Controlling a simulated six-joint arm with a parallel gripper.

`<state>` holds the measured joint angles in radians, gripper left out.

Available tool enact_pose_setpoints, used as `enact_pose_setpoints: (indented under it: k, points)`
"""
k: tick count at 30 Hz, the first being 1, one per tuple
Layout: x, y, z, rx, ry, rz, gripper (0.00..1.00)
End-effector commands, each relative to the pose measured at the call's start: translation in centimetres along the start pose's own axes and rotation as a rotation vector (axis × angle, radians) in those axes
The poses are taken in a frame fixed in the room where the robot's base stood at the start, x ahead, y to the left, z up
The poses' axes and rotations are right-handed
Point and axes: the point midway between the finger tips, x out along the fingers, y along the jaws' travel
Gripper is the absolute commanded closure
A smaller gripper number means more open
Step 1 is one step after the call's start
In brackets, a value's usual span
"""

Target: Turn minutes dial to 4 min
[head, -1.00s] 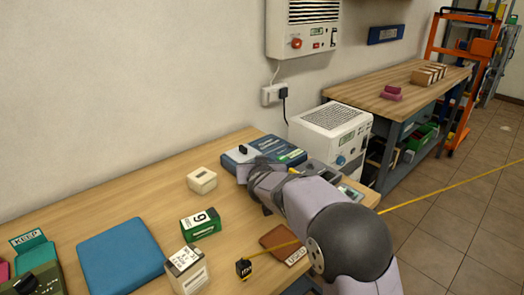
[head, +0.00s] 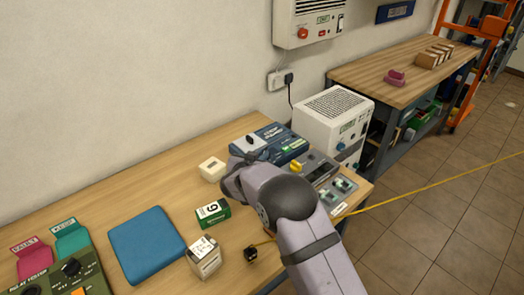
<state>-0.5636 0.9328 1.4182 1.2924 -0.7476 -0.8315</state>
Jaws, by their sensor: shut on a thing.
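A blue unit (head: 283,137) with a green-yellow label stands at the back right of the wooden bench. My gripper (head: 250,157) is at this unit's front left and is shut on what appears to be the minutes dial. The gripper and wrist cover the dial, so its marks and setting cannot be read. A grey-and-black knob or lever (head: 257,142) shows on the unit just behind the gripper. My arm reaches in from the lower right.
A small cream box (head: 212,169), a green-and-white box (head: 212,213), a white battery-like block (head: 204,258) and a blue pad (head: 147,244) lie left of my arm. A grey tray unit (head: 316,174) and a white vented box (head: 334,118) stand right. A green panel (head: 50,280) is front left.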

Motion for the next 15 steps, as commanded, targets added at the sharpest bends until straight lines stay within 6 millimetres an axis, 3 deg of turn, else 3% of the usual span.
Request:
enact_pose_setpoints:
  k: [14,15]
  points:
    - [0.04,0.05,-0.12,0.002,0.004,0.008,1.00]
    - [0.03,0.05,-0.11,0.002,0.003,0.008,0.80]
